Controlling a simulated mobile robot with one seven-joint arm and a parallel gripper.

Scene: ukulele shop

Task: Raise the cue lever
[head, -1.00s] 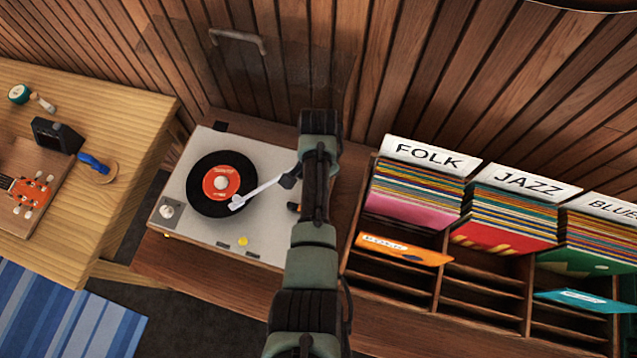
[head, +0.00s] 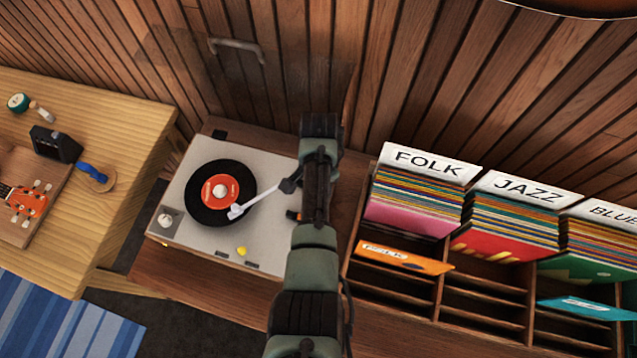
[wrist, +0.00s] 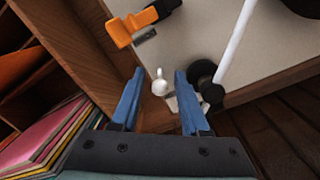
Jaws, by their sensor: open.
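The record player (head: 275,167) stands on a wooden cabinet, a record on its platter and the white tonearm (head: 262,198) lying over the record. In the wrist view, a small silver lever with a rounded end (wrist: 160,86) sits beside the dark tonearm base (wrist: 207,83). An orange handle on a black mount (wrist: 122,30) is farther off at upper left; it also shows in the head view (head: 292,215). I cannot tell for sure which is the cue lever. My gripper (wrist: 159,72) is open, its blue fingers on either side of the silver lever, with visible gaps. My arm hides this spot in the head view.
A record rack (head: 445,285) with several sleeves stands close on the right. A clear raised lid with a grey handle (head: 236,46) is behind the player, near the slatted wall. A wooden table (head: 105,200) with a ukulele is at left.

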